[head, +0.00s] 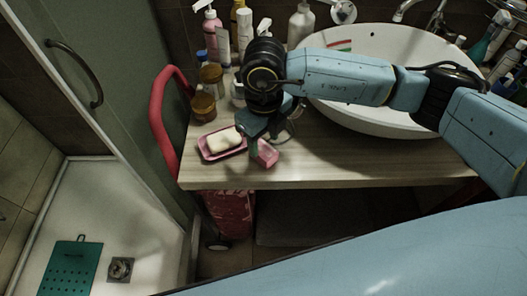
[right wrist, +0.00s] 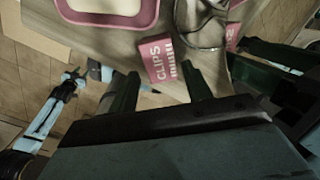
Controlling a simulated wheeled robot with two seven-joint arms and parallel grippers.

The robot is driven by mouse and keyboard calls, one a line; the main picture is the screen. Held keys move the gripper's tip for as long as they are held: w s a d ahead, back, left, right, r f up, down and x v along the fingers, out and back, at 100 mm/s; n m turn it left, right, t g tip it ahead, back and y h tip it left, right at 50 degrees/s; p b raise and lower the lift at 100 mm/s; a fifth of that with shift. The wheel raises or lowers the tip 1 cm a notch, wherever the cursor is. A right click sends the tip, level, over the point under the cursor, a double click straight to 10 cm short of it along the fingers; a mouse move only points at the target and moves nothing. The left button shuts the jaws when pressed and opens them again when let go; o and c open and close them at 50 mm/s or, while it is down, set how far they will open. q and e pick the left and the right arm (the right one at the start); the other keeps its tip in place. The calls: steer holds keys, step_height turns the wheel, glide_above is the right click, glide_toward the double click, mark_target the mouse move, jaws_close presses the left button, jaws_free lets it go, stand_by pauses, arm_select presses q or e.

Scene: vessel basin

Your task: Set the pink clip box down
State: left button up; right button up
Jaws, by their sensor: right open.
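The small pink clip box (head: 267,154) stands on the wooden counter close to its front edge. In the right wrist view the box (right wrist: 161,59) shows its white "CLIPS" lettering. My right gripper (head: 260,140) is just above and behind the box in the head view. In the right wrist view the gripper (right wrist: 158,88) is open, its two dark fingers apart with the box ahead of and between their tips. I cannot tell whether a finger still touches it.
A pink soap dish (head: 207,153) with a cream soap bar (head: 225,139) sits just left of the box. Amber jars (head: 203,106) and bottles stand behind. A white basin (head: 400,128) fills the right. A red rail (head: 160,125) borders the left. Bare counter (head: 350,165) lies right of the box.

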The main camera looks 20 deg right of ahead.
mark_target(263, 150)
step_height(263, 150, down, 5)
steer(key=shift+w+r, duration=0.1)
steer(key=shift+r, duration=0.2)
steer(key=c, duration=0.8)
